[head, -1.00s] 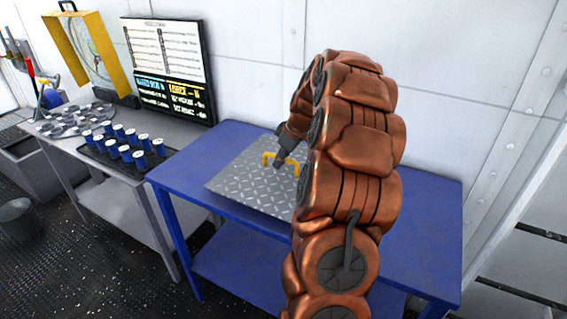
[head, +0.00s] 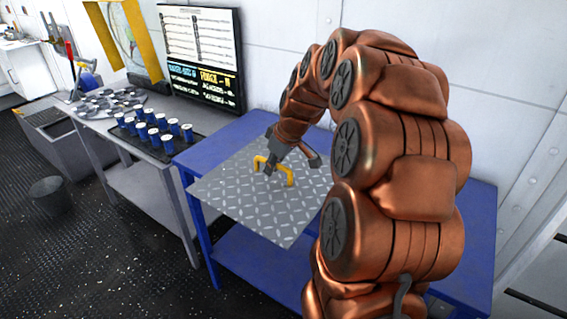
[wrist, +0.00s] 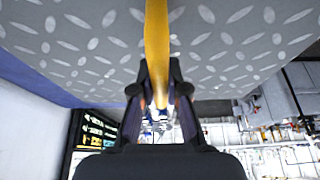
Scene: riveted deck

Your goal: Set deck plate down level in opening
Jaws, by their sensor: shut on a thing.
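The deck plate (head: 235,195) is a grey square sheet with a raised diamond tread and a yellow handle (head: 289,176) on top. My gripper (head: 270,165) is shut on the yellow handle. In the wrist view the gripper (wrist: 160,95) has one finger on each side of the yellow handle (wrist: 157,45), with the plate (wrist: 85,40) close beyond. The plate's near corner juts out past the front edge of the blue table (head: 440,205). My copper arm hides the plate's right part. No opening in the deck is visible in these frames.
A grey bench (head: 140,180) at left holds several blue cans (head: 172,128) on a black tray and a pile of metal discs (head: 112,103). A screen (head: 203,60) stands behind. A dark bucket (head: 50,193) stands on the dark floor (head: 95,250), which is otherwise mostly clear.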

